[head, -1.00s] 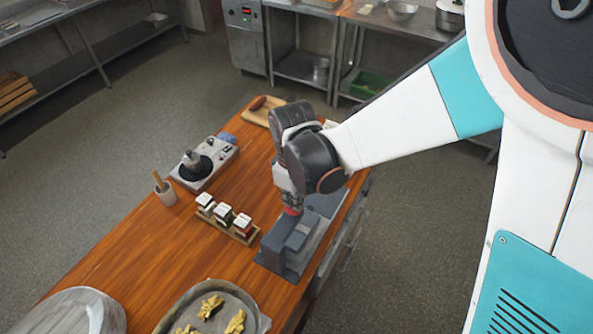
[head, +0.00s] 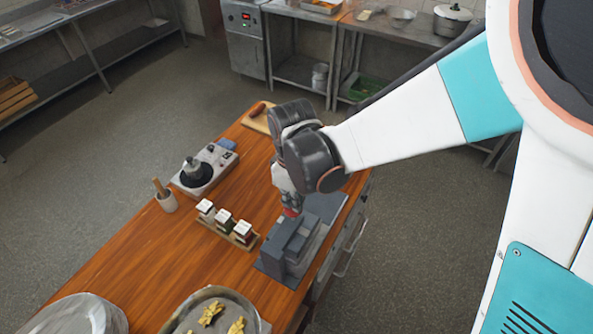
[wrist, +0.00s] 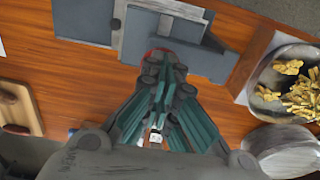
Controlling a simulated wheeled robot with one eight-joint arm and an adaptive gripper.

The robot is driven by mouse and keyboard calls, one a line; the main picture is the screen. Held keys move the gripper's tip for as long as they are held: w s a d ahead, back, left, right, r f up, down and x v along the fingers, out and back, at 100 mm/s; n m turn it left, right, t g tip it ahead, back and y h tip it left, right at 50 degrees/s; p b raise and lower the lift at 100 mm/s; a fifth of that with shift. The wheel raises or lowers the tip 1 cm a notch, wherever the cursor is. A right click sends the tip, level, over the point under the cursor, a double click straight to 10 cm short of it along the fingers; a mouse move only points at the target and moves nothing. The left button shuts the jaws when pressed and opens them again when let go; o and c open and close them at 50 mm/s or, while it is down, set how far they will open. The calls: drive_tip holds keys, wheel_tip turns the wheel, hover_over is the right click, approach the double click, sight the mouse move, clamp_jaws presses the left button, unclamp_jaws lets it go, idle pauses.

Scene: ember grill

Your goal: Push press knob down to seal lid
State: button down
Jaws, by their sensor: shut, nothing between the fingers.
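A dark grey press (head: 286,247) stands near the right edge of the wooden table; its grey plates also show in the wrist view (wrist: 135,40). A red round part, which looks like the press knob (head: 290,212), shows just under my gripper (head: 289,204). In the wrist view, the red knob (wrist: 158,53) is mostly hidden behind my fingertips (wrist: 164,62). My gripper points down, shut and empty, over the knob. I cannot tell whether the fingertips touch it. I cannot make out a lid.
A rack of several small jars (head: 224,219) stands left of the press. A round tray (head: 190,322) with yellow pieces is at the front. A burner unit (head: 203,170), a mortar (head: 166,201) and a cutting board (head: 256,122) are farther off.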

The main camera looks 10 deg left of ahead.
drive_tip(key=shift+r+p, duration=1.1)
drive_tip(key=shift+r, duration=1)
